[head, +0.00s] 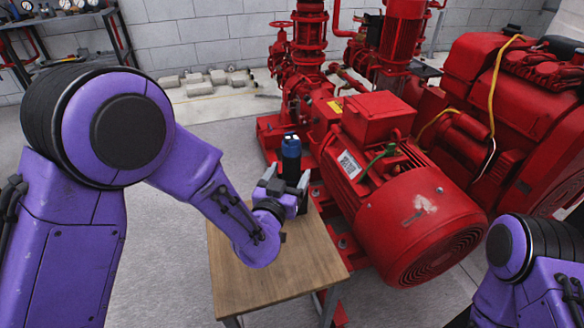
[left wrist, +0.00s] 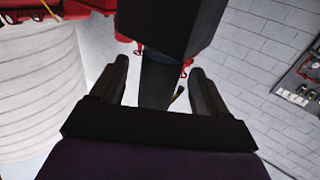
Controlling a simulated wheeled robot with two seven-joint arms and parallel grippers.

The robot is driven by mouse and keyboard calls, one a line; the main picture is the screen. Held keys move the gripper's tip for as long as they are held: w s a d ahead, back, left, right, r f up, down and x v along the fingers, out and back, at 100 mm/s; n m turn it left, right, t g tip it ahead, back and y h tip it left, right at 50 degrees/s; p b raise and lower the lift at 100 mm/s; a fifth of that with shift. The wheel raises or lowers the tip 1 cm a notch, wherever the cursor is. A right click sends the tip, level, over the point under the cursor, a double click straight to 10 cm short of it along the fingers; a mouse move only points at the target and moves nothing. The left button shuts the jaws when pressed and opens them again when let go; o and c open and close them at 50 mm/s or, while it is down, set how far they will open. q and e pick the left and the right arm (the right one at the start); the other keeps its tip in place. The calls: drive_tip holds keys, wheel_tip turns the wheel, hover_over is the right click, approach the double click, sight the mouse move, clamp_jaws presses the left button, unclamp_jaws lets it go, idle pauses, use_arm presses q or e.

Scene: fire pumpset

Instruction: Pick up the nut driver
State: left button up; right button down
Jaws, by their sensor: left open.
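The nut driver (head: 291,148), a blue and black tool, stands upright at the far part of the small wooden table. My left gripper (head: 287,177) is open with its fingers on either side of the driver's lower part. In the left wrist view the driver (left wrist: 178,30) is a large dark body at the top, with a narrower dark part running down between the two open fingers (left wrist: 158,70). Gaps show on both sides of that part. The driver's lower end is hidden behind the gripper in the head view. My right gripper is out of view.
The wooden table (head: 262,275) has bare room in front of the gripper. A large red motor and pump (head: 415,225) stand close along its right side. A shelf with gauges (head: 60,22) is at the far left wall.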

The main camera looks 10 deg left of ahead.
use_arm(q)
drive_tip(key=w, duration=0.4)
drive_tip(key=shift+w+d+b, duration=0.15)
drive_tip(key=shift+d+b, duration=0.05)
drive_tip(key=shift+b, duration=0.1)
drive_tip(key=c, duration=1.1)
drive_tip(key=shift+c, duration=0.2)
drive_tip(key=shift+r, duration=0.1)
